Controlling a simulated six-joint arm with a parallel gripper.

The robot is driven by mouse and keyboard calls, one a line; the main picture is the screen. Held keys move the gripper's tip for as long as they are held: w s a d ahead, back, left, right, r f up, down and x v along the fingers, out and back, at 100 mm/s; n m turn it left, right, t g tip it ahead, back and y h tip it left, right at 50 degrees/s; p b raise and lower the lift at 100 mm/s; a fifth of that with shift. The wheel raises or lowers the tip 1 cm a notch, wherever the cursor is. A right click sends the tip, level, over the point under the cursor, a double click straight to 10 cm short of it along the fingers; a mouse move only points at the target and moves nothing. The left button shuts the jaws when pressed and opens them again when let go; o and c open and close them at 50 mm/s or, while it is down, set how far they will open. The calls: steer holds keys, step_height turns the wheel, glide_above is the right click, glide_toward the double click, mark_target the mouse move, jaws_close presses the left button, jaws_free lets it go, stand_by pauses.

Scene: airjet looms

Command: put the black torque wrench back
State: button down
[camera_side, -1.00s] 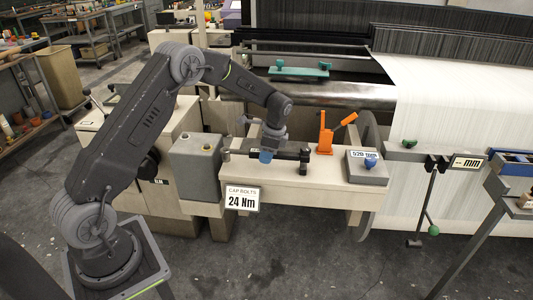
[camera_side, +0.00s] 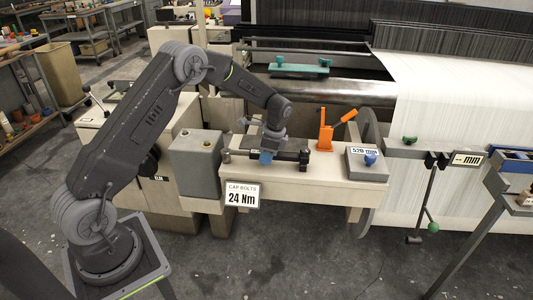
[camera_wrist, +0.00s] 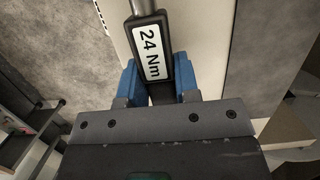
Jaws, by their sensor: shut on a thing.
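The black torque wrench (camera_wrist: 161,19) shows in the wrist view with a white "24 Nm" label on its handle and a grey shaft running up out of the frame. My gripper (camera_wrist: 158,76) has its blue fingers shut on the handle. In the side view my gripper (camera_side: 266,157) points down over the cream beam (camera_side: 320,184), with the dark wrench (camera_side: 289,156) lying crosswise along the beam top. I cannot tell whether the wrench rests on the beam or hangs just above it. A "CAP BOLTS 24 Nm" sign (camera_side: 242,195) is on the beam's front.
An orange lever clamp (camera_side: 325,138) stands right of the wrench, close to its end. A grey box (camera_side: 196,162) stands left of the beam. The loom's white cloth (camera_side: 450,100) is behind at the right.

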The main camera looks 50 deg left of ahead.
steer(key=shift+f, duration=0.15)
steer(key=shift+c, duration=1.4)
jaws_free()
steer(key=shift+v, duration=3)
